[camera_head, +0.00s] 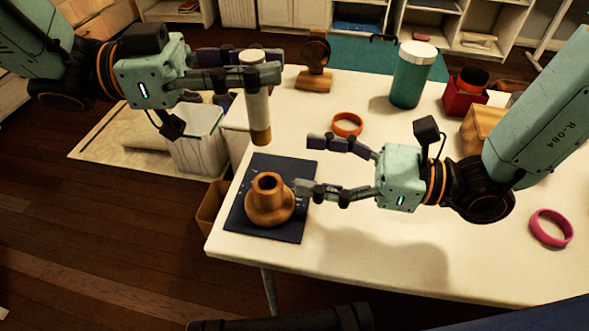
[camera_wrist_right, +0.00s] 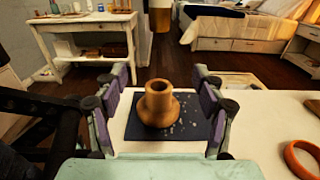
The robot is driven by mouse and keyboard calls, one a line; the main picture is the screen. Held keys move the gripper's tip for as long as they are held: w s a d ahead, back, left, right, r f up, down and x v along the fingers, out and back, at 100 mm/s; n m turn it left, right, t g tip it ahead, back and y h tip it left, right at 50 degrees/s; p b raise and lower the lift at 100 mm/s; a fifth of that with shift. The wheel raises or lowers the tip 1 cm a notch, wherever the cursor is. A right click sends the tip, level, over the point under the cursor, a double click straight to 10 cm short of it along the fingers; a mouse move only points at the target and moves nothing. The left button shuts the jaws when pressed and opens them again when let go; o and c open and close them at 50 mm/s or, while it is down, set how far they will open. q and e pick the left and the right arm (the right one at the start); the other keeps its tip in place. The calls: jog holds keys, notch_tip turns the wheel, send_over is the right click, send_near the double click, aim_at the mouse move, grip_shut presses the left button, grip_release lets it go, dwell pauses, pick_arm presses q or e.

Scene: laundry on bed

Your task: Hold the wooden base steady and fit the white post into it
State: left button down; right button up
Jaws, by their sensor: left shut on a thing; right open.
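The wooden base (camera_head: 270,205) stands upright on a dark blue mat (camera_head: 302,171) near the table's left end, its round socket facing up. It also shows in the right wrist view (camera_wrist_right: 158,104), between the open fingers. The white post (camera_head: 257,104), with a wooden lower end, is upright in my left gripper (camera_head: 257,77), which is shut on its upper part. The post hangs above the mat, apart from the base. In the right wrist view its lower end (camera_wrist_right: 160,17) shows at the top. My right gripper (camera_head: 303,165) is open, just right of the base, and holds nothing.
An orange ring (camera_head: 347,125), a teal jar with a white lid (camera_head: 412,75), a red box (camera_head: 468,97) and a wooden stand (camera_head: 314,70) are farther back on the white table (camera_head: 330,262). A pink ring (camera_head: 551,228) lies at right. The front middle is clear.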

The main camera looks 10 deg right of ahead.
send_near(268, 189)
jog(key=shift+s+a+r, duration=0.2)
jog(key=shift+a+r, duration=0.65)
jog(key=shift+a, duration=0.3)
jog(key=shift+a+f, duration=0.2)
jog(key=shift+x, duration=3.55)
jog(key=shift+w, duration=0.1)
jog(key=c, duration=1.3)
